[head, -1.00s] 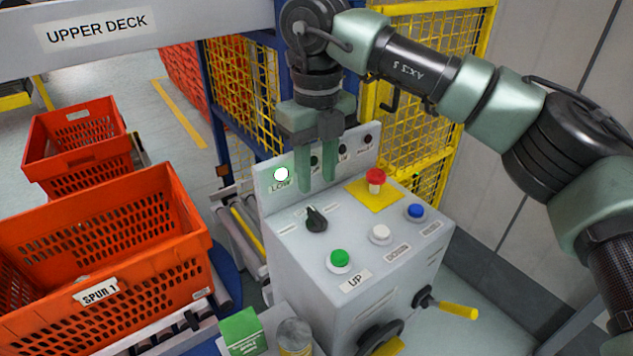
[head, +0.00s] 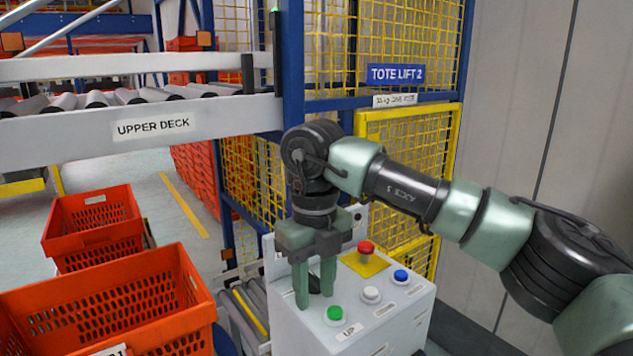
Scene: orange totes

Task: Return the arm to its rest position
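My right gripper (head: 314,288) points down over the left part of the grey control box (head: 303,325). The fingers and palm hide the selector knob almost wholly and much of the back panel. The arm reaches in from the right side of the head view. On the box's top show a green button (head: 335,313), a white button (head: 371,294), a blue button (head: 401,275) and a red button (head: 366,248) on a yellow plate. I cannot tell whether the fingers touch the box. My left gripper is not in view.
Orange totes stand at left, a near one (head: 150,300) and a farther one (head: 95,222). The upper deck beam (head: 80,136) with rollers crosses the upper left. A yellow mesh cage (head: 405,120) with a tote lift sign (head: 397,75) stands behind the box. A plain wall is at right.

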